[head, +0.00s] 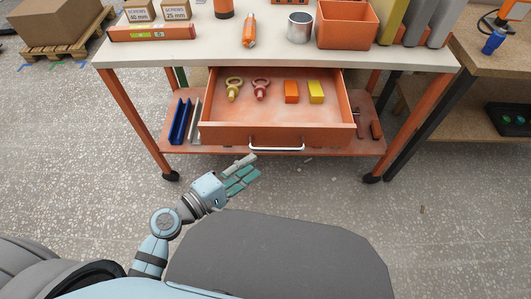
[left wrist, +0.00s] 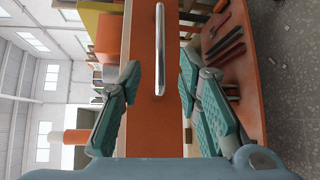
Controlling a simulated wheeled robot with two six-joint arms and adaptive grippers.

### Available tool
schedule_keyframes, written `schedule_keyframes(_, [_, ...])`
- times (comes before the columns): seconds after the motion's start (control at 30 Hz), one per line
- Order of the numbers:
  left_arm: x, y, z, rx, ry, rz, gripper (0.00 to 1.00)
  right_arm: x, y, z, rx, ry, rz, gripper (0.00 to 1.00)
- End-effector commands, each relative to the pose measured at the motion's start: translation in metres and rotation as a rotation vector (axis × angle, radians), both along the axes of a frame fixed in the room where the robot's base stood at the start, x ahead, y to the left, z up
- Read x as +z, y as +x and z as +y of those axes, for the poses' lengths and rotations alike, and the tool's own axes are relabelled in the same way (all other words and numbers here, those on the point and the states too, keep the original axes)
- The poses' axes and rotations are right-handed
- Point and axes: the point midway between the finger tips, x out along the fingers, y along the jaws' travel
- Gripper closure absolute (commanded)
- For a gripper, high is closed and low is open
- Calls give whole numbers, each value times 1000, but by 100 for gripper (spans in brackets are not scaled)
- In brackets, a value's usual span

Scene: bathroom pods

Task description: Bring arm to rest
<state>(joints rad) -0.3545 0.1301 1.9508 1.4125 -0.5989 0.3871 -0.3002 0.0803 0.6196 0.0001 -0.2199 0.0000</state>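My left gripper (head: 247,168) is in front of the open drawer in the head view, with its teal-padded fingers pointing toward the drawer front. In the left wrist view the fingers (left wrist: 160,78) are spread apart with nothing between them. The drawer's silver handle (head: 276,148) lies ahead of the fingers and shows beyond them in the left wrist view (left wrist: 160,50). The gripper looks apart from the handle. The orange drawer (head: 235,132) is pulled out. My right gripper is not in view.
The drawer holds two eye bolts (head: 234,90), an orange block (head: 291,92) and a yellow block (head: 316,92). The workbench top (head: 270,55) carries boxes, an orange bin (head: 345,38) and a jar (head: 299,27). A lower shelf (head: 180,148) holds tools.

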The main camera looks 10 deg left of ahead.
Motion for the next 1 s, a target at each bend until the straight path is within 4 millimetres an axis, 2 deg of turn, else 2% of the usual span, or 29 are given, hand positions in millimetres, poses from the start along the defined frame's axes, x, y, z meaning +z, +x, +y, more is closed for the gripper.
schedule_keyframes(0.1, [2,-15,11,-1,3,0,69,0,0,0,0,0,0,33])
schedule_keyframes(0.2, [4,-20,15,1,0,0,69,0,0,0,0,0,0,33])
schedule_keyframes(0.67, [3,-20,15,1,0,-1,69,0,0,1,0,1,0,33])
schedule_keyframes(0.77, [-2,-17,20,16,72,-28,69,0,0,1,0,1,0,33])
schedule_keyframes(0.87, [-47,-18,38,46,248,4,69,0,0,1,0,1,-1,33])
schedule_keyframes(0.97, [-129,-35,72,54,529,102,69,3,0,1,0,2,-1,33])
schedule_keyframes(1.0, [-166,-50,88,36,669,155,69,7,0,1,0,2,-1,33])
